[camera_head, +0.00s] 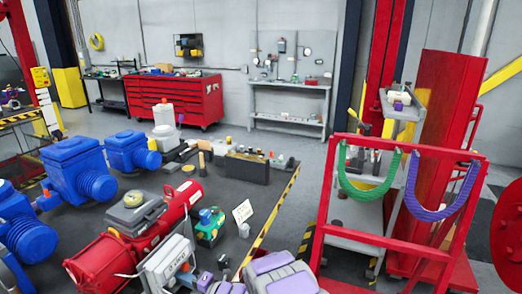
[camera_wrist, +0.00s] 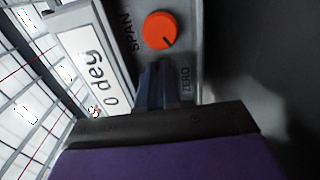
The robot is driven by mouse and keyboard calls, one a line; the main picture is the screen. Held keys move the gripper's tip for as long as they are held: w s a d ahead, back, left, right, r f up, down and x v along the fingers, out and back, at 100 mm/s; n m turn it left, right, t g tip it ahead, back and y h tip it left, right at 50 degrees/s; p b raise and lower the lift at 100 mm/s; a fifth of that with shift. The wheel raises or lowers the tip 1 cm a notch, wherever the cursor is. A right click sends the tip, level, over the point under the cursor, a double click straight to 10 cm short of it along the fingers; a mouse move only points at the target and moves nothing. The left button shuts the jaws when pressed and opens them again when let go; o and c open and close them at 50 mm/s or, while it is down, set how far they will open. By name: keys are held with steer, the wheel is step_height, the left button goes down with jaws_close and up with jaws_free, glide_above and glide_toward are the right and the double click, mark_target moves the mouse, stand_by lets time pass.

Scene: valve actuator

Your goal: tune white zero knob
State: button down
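In the wrist view, a grey panel holds an orange SPAN knob (camera_wrist: 160,30) and a white display (camera_wrist: 88,62) that seems to read "0 deg". The ZERO label (camera_wrist: 186,80) is to the right of my gripper (camera_wrist: 154,72). Its narrow fingers reach over the panel beside this label, close together. The white zero knob is not visible; the fingers may hide it. I cannot tell whether they hold it. In the head view, the grey-white box with a display (camera_head: 168,262) is at the front of the table, with my purple and grey arm at its right.
A red actuator (camera_head: 160,222) lies behind the box, and a small green device (camera_head: 210,227) stands to its right. Blue valve bodies (camera_head: 75,165) crowd the table's left. A red frame with green and purple slings (camera_head: 395,200) stands at the right.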

steer(key=shift+f+b, duration=0.15)
steer(key=shift+b, duration=0.15)
steer(key=shift+w, duration=0.15)
steer(key=shift+d+b, duration=0.35)
steer(key=shift+d, duration=0.15)
steer(key=shift+b+v, duration=0.85)
steer(key=shift+v, duration=1.8)
